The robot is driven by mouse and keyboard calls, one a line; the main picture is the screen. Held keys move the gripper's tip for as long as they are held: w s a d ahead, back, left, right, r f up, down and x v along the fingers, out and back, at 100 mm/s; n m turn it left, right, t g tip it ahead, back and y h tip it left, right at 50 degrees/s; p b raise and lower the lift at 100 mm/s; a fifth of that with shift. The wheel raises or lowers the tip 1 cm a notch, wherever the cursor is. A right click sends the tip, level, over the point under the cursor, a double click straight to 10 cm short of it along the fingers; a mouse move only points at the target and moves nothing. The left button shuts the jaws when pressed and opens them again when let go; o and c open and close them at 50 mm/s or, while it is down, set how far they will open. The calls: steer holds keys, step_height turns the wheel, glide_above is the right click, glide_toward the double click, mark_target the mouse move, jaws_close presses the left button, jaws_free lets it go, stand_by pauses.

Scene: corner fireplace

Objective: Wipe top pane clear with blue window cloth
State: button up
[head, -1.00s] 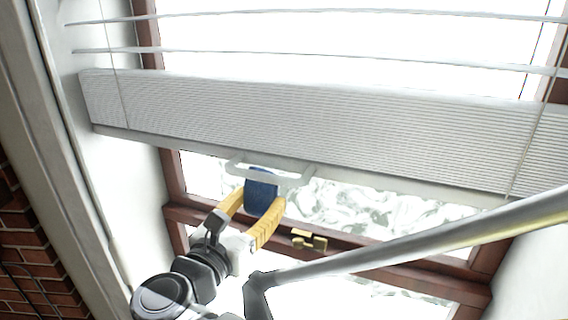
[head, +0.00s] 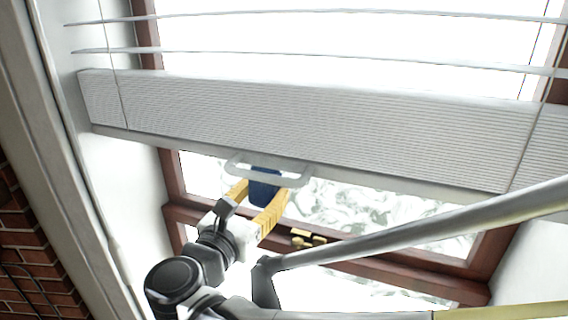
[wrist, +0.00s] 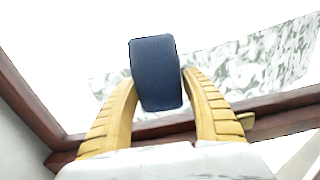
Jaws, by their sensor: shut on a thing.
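My gripper (head: 265,191) has yellow fingers and is shut on the blue window cloth (head: 264,180). In the wrist view the cloth (wrist: 155,72) is a dark blue block between the fingertips. It is held in front of the top pane (head: 203,174), just below the blind; I cannot tell whether it touches the glass. A mottled grey-white smear (head: 365,205) covers the pane to the right of the cloth and also shows in the wrist view (wrist: 260,70). The glass left of the cloth looks mostly plain white. The pane's upper part is behind the blind.
A white blind (head: 310,130) with a handle bar (head: 262,178) hangs close over the cloth. A brass latch (head: 308,239) sits on the brown window crossbar (head: 370,258) below right. A white wall (head: 125,190) stands to the left.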

steer(key=shift+x, duration=0.95)
steer(key=s+d, duration=0.1)
steer(key=d, duration=0.3)
steer(key=shift+w+a+b, duration=0.3)
steer(key=shift+a+b, duration=0.05)
steer(key=shift+a, duration=0.65)
steer(key=shift+w+a+b, duration=0.25)
steer(key=shift+a+b, duration=0.1)
steer(key=shift+a, duration=0.7)
steer(key=shift+v, duration=2.9)
